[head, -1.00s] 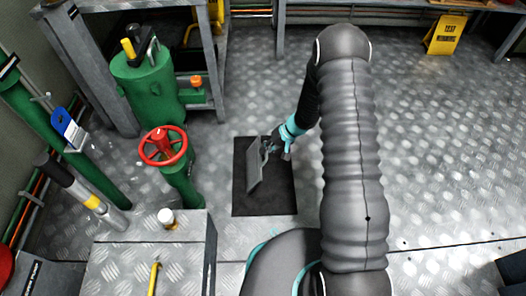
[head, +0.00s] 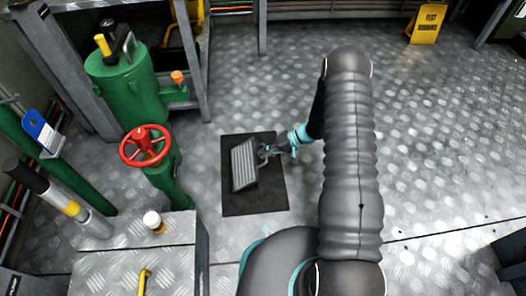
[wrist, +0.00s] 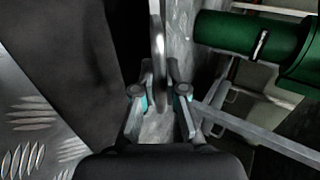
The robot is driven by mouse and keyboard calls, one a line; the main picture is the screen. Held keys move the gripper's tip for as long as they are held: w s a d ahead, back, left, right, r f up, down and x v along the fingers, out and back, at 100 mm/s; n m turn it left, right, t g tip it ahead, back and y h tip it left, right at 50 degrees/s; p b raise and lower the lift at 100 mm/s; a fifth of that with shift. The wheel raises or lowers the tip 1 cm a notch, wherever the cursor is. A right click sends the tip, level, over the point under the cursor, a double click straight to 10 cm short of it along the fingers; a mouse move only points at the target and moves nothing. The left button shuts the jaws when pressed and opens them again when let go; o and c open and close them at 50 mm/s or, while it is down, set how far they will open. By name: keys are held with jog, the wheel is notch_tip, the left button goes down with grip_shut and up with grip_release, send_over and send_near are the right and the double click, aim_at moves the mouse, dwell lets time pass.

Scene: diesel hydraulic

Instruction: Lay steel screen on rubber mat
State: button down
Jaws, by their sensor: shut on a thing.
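The steel screen (head: 243,164) is a grey ribbed rectangular plate in the head view. It shows over the black rubber mat (head: 262,198), which lies flat on the floor. My gripper (head: 268,152) is shut on the screen's right side, at its handle. The screen looks tilted; I cannot tell whether its lower edge touches the mat. In the wrist view the screen is seen nearly edge-on as a thin grey piece (wrist: 159,45) between the fingers of my gripper (wrist: 160,92). The dark mat (wrist: 65,60) fills the left of that view.
A green valve pipe with a red handwheel (head: 145,146) stands left of the mat. A metal box (head: 140,262) with a white-capped bottle is at front left. A green tank (head: 125,85) and a bench are behind.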

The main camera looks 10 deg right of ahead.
jog(key=shift+d+f+y, duration=0.5)
jog(key=shift+f+y, duration=0.25)
jog(key=shift+f, duration=0.35)
jog(key=shift+d+f+y, duration=0.5)
jog(key=shift+f+y, duration=0.2)
jog(key=shift+f, duration=0.35)
jog(key=shift+d+f+y, duration=0.5)
jog(key=shift+f+y, duration=0.25)
jog(key=shift+f, duration=0.35)
jog(key=c, duration=1.2)
grip_release()
jog(key=shift+o, duration=0.2)
